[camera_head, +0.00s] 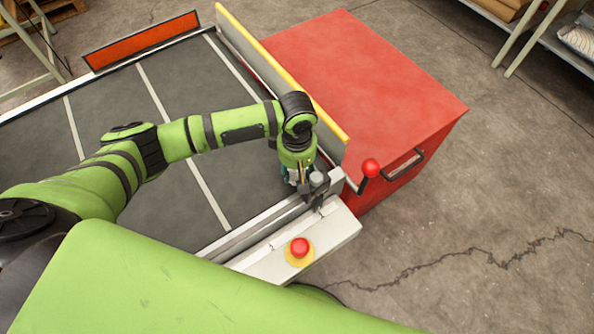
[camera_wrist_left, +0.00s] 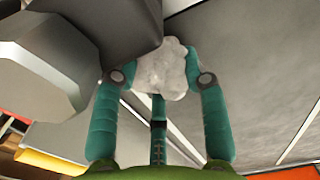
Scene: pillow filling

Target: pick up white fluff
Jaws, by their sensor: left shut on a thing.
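The white fluff (camera_wrist_left: 162,72) is a lumpy white clump between the teal fingers of my left gripper (camera_wrist_left: 160,78) in the left wrist view. The fingers touch it on both sides. In the head view my left gripper (camera_head: 303,180) points down at the near right corner of the dark conveyor, beside a grey metal fitting. The fluff cannot be made out there, hidden by the gripper and fitting. My right gripper is in neither view.
The dark conveyor belt (camera_head: 185,92) has pale cross lines and a raised yellow-topped side rail (camera_head: 283,72). A red cabinet (camera_head: 370,75) stands beyond it. A red emergency button (camera_head: 299,247) sits on the near frame. Grey fitting (camera_wrist_left: 45,75) is close to the gripper. Floor at right is clear.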

